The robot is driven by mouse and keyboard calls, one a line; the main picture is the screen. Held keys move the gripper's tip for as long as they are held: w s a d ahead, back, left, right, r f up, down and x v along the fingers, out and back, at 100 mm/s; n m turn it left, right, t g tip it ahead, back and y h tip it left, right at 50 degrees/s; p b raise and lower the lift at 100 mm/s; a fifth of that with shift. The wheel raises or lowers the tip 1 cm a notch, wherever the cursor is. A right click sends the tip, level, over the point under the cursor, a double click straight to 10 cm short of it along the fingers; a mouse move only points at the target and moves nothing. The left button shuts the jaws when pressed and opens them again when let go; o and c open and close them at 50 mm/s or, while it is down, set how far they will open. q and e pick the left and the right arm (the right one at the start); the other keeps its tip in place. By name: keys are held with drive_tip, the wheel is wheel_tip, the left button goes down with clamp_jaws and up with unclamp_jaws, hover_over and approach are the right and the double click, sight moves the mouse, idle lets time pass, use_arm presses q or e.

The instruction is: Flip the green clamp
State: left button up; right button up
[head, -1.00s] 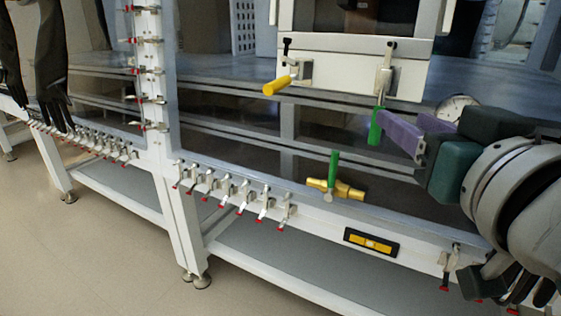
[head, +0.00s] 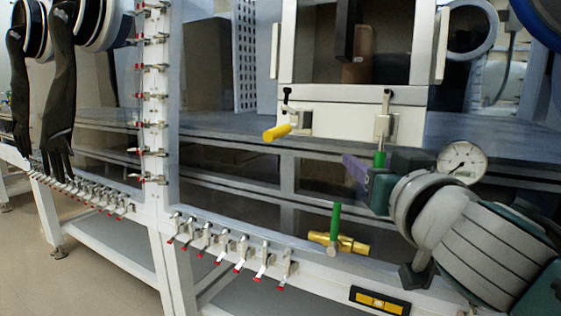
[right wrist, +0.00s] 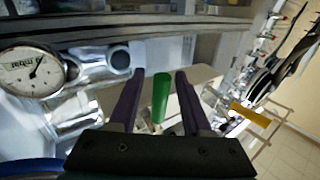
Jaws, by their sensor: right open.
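The green clamp's handle (head: 380,158) hangs below its metal latch (head: 384,128) at the lower right of the white door in the head view. My right gripper (head: 373,164) reaches it from the lower right, with purple fingers open. In the right wrist view, the green handle (right wrist: 160,97) stands between the two open fingers (right wrist: 160,75), with a visible gap on each side. The handle's lower end is partly hidden by the gripper in the head view. My left gripper is not in view.
A brass valve with a green lever (head: 334,222) is below, near my right arm. A pressure gauge (head: 462,162) is close to the right. Several red-tipped toggle clamps (head: 225,246) line the lower rail.

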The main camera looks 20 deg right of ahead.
drive_tip(key=shift+w, duration=0.15)
drive_tip(key=shift+c, duration=0.3)
clamp_jaws()
idle(1.1)
